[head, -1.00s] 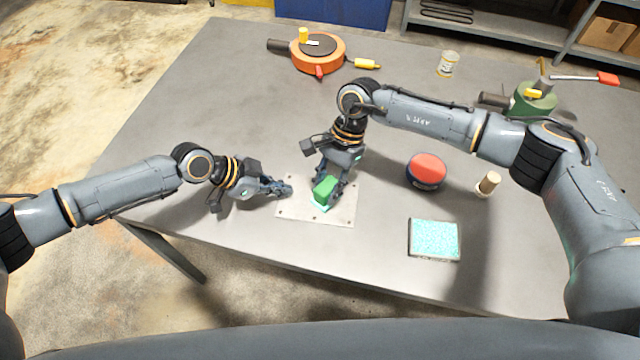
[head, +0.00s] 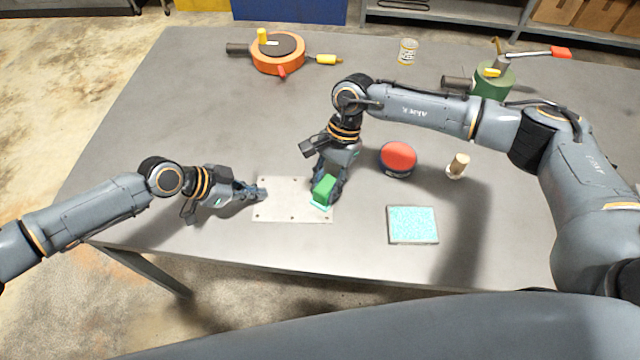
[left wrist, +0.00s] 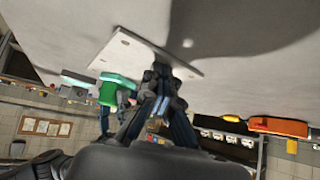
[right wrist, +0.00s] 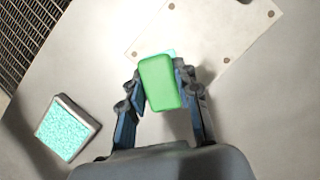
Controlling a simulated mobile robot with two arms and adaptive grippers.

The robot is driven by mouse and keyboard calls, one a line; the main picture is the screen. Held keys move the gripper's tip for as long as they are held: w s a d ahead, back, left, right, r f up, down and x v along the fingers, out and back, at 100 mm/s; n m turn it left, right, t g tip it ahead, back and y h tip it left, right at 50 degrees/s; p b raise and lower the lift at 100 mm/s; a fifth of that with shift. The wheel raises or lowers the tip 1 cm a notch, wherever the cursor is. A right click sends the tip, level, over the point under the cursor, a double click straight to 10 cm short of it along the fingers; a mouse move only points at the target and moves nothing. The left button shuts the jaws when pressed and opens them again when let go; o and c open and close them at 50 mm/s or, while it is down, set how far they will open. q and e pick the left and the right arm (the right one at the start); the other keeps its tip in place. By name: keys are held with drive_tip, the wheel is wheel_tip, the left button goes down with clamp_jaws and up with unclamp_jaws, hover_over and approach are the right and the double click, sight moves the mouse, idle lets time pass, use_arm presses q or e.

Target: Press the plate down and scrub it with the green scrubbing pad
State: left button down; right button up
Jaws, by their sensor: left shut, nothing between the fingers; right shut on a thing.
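The plate (head: 287,200) is a pale flat sheet with small dark holes, lying on the grey table. My left gripper (head: 262,193) is shut and empty at the plate's left edge; in the left wrist view its fingertips (left wrist: 160,70) overlap the plate (left wrist: 135,50). I cannot tell how firmly they touch it. My right gripper (head: 331,192) is shut on the green scrubbing pad (head: 323,189) at the plate's right end. In the right wrist view the green pad (right wrist: 160,82) sits between the fingers, with a cyan patch just beyond it over the plate (right wrist: 225,45).
A tray with a cyan speckled surface (head: 412,225) lies right of the plate. A red-topped round object (head: 398,156) and a small wooden-handled item (head: 459,164) stand behind it. An orange round device (head: 278,55), a can (head: 408,51) and a green device (head: 493,80) are farther back.

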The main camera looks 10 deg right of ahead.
use_arm(q)
drive_tip(key=shift+s+a+f, duration=0.15)
drive_tip(key=shift+s+f, duration=0.05)
drive_tip(key=shift+f, duration=0.15)
use_arm(e)
drive_tip(key=shift+d+f, duration=0.1)
drive_tip(key=shift+f, duration=0.1)
drive_tip(key=shift+r, duration=3.6)
use_arm(q)
drive_tip(key=shift+r, duration=0.1)
drive_tip(key=shift+w+r, duration=0.15)
drive_tip(key=shift+r, duration=0.25)
use_arm(e)
drive_tip(key=shift+w+f, duration=0.1)
use_arm(q)
drive_tip(key=shift+r, duration=0.7)
drive_tip(key=shift+w, duration=0.1)
